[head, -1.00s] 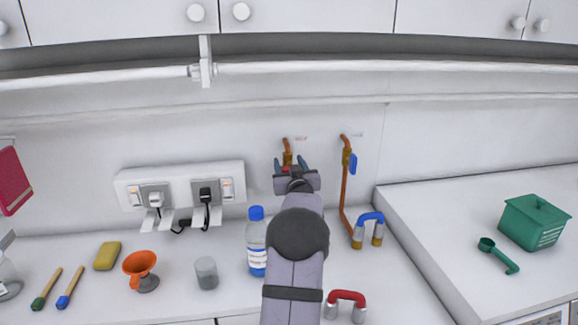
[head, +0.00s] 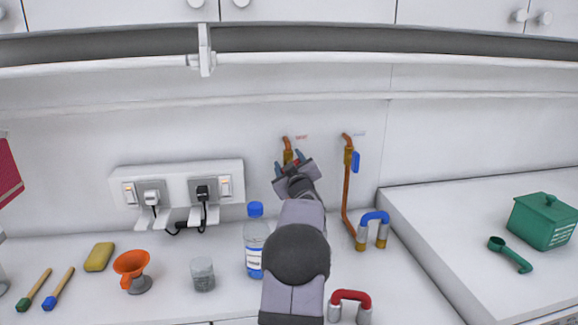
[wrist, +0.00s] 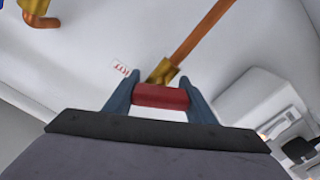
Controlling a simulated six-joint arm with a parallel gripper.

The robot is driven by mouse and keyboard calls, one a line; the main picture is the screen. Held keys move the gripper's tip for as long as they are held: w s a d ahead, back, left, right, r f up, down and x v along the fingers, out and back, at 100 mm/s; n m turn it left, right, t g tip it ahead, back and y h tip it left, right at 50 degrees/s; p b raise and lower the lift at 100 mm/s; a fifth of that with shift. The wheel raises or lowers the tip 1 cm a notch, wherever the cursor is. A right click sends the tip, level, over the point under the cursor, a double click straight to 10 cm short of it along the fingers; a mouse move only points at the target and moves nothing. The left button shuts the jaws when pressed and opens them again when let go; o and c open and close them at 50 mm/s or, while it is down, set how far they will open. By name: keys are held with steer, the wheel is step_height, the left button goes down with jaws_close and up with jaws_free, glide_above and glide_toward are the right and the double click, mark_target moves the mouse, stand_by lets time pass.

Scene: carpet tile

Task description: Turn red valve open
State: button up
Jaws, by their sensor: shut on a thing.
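The red valve is a red handle (wrist: 161,97) on a brass fitting (wrist: 164,76) of a copper pipe (wrist: 201,33) on the back wall. My gripper (wrist: 160,100) is shut on the red handle, with one blue-grey finger on each side of it. A small label with red lettering (head: 302,137) sits on the wall beside the pipe.
To the right is a second copper pipe with a blue valve handle (head: 355,162). A bottle with a blue cap (head: 255,235) stands left of my arm. A blue-topped bent pipe (head: 375,218) and a red-topped one (head: 350,297) stand to the right.

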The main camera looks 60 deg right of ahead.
stand_by(0.3)
steer(key=o, duration=1)
steer(key=shift+o, duration=0.2)
steer(key=shift+s+a, duration=0.1)
steer(key=b+v, duration=0.3)
steer(key=v, duration=0.4)
steer(key=shift+r, duration=0.1)
